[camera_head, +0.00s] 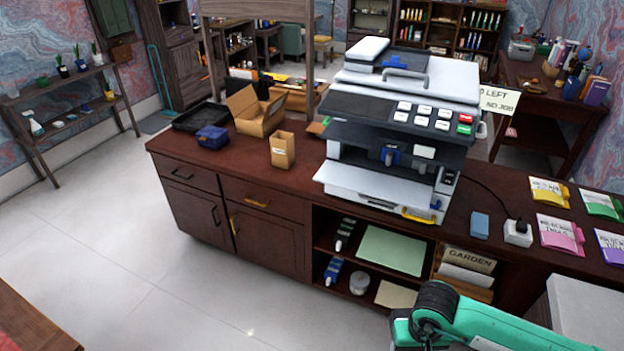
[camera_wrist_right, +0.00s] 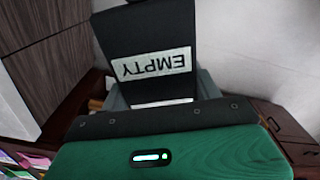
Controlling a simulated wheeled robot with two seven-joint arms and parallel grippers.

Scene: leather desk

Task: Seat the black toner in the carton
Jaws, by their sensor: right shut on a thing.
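The black toner (camera_wrist_right: 158,28), with a white label reading EMPTY upside down, is held in my right gripper (camera_wrist_right: 160,92) in the right wrist view. The grey fingers show partly on both sides of its lower end, and their tips are hidden behind it. An open cardboard carton (camera_head: 262,121) with raised flaps stands at the back left of the desk in the head view. A smaller upright brown carton (camera_head: 282,151) stands in front of it, left of the printer. In the head view the toner and right gripper do not show. My left gripper is out of view.
A large printer (camera_head: 400,130) with an open front stands on the dark desk (camera_head: 200,163). A blue box (camera_head: 212,138) and a black tray (camera_head: 200,116) lie left of the cartons. Right of the printer are a blue block (camera_head: 480,225), a white plug box (camera_head: 517,233) and coloured packets (camera_head: 560,233).

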